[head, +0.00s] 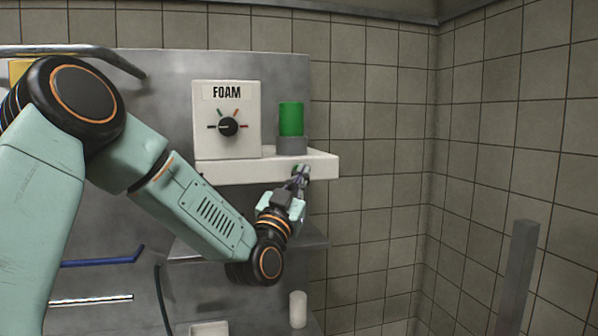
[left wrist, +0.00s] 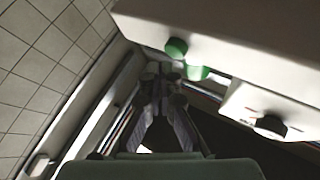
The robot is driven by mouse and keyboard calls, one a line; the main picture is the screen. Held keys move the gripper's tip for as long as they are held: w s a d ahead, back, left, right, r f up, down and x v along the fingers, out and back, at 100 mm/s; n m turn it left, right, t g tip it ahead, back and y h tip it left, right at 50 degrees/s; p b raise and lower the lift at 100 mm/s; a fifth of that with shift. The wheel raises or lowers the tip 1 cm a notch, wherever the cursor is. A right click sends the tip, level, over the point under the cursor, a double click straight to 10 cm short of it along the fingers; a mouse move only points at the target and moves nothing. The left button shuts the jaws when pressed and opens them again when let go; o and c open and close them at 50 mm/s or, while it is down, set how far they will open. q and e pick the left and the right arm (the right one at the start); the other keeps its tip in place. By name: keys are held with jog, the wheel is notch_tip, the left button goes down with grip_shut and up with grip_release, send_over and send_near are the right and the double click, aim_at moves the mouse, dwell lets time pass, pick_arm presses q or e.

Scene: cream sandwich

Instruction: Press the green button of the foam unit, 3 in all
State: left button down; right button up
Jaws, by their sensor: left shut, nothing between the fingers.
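The foam unit (head: 227,150) is a white box marked FOAM with a black dial, above a white ledge (head: 230,171). A green cylinder (head: 291,118) stands in a grey base on the ledge. A small green button (left wrist: 176,47) sticks out from the white ledge in the left wrist view; in the head view it is mostly hidden by my fingers. My left gripper (head: 301,174) is shut and empty, with its tips close in front of the ledge near the button. I cannot tell whether they touch it. My right gripper is not in view.
A white cylinder (head: 298,309) stands low on the metal rack. A blue bar (head: 100,262) and a bright bar (head: 90,300) are at the lower left. A grey post (head: 516,275) rises at the right. The tiled wall right of the unit is clear.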

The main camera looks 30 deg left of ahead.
pick_arm(q)
jog(key=shift+d, duration=0.1)
jog(key=shift+w, duration=0.1)
jog(key=shift+w+a, duration=0.2)
jog(key=shift+a, duration=0.25)
jog(key=shift+w+a, duration=0.25)
jog(key=shift+a, duration=0.05)
dwell(1.0)
jog(key=shift+s+d+b, duration=0.35)
jog(key=shift+s+d, duration=0.15)
jog(key=shift+d, duration=0.2)
